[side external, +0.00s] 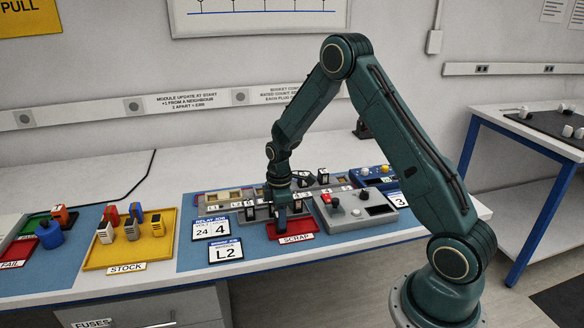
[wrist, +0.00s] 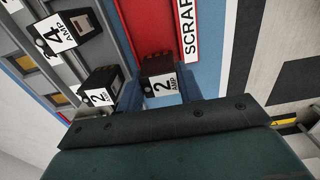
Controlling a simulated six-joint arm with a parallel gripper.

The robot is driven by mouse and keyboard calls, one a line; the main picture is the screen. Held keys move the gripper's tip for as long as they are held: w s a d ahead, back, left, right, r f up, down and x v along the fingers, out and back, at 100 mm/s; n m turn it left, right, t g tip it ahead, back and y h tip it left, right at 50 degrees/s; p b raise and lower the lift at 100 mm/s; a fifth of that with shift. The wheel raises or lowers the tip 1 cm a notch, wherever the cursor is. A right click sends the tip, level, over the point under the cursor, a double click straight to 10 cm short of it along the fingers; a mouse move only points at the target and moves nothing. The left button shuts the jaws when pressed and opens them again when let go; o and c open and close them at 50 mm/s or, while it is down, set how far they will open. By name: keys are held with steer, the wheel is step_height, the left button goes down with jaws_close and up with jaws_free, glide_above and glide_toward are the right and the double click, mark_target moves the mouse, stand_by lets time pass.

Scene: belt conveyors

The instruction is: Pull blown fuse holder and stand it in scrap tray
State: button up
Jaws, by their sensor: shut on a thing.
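My gripper (side external: 282,221) points down at the left part of the red scrap tray (side external: 306,227). In the wrist view it is shut on a black fuse holder (wrist: 157,66) with a white "2 AMP" label. This holder appears over or in the red scrap tray (wrist: 146,22), near the tray's edge. I cannot tell whether its base touches the tray floor. Two other black holders, one marked 2 (wrist: 101,92) and one marked 4 AMP (wrist: 66,34), sit on the grey fuse block beside the tray. The gripper hides the held holder in the side view.
A grey box with a red button (side external: 352,211) stands right of the scrap tray. A yellow stock tray (side external: 160,255) with several coloured holders is at left, beside red and green trays. Job cards (side external: 226,250) stand in front of the grey block.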

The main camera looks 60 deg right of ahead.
steer(key=shift+f, duration=0.35)
stand_by(0.3)
steer(key=o, duration=1.5)
steer(key=shift+r, duration=0.15)
steer(key=shift+r, duration=3.65)
